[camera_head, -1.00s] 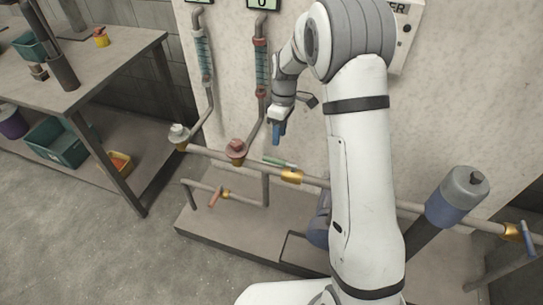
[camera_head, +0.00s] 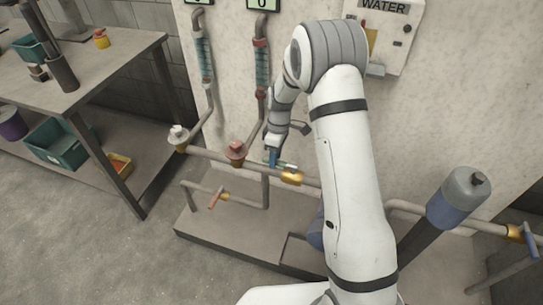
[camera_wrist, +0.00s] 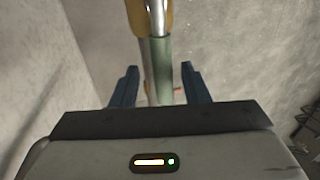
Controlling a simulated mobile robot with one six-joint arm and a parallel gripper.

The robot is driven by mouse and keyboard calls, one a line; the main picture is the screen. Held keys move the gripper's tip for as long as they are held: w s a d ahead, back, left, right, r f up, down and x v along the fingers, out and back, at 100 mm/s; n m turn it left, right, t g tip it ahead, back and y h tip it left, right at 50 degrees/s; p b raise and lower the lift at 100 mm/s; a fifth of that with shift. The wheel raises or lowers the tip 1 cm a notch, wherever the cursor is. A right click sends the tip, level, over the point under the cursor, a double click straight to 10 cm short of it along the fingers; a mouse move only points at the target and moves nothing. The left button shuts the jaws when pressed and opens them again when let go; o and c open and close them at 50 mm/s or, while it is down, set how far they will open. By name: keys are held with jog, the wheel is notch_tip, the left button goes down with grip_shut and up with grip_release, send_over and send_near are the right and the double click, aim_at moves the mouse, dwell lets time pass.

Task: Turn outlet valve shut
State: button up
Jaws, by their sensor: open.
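A green lever handle (camera_head: 284,166) sits by a brass valve body (camera_head: 292,178) on the horizontal pipe. My gripper (camera_head: 273,160) is just above this lever, pointing down. In the wrist view my blue fingers (camera_wrist: 161,80) are open, with the green handle (camera_wrist: 161,60) between them, one finger on each side and visible gaps. The lever is partly hidden by the fingers in the head view. Other valves are a red-handled one (camera_head: 215,199) on the lower pipe and a blue-handled one (camera_head: 529,238) at far right. No label shows which is the outlet.
A red round knob (camera_head: 236,150) and a white one (camera_head: 179,136) stand left of my gripper. The wall with a water box (camera_head: 388,30) is behind. A blue-grey cylinder (camera_head: 455,198) stands right. A workbench (camera_head: 95,65) is at left; the floor before it is clear.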

jog(key=shift+c, duration=0.4)
grip_shut()
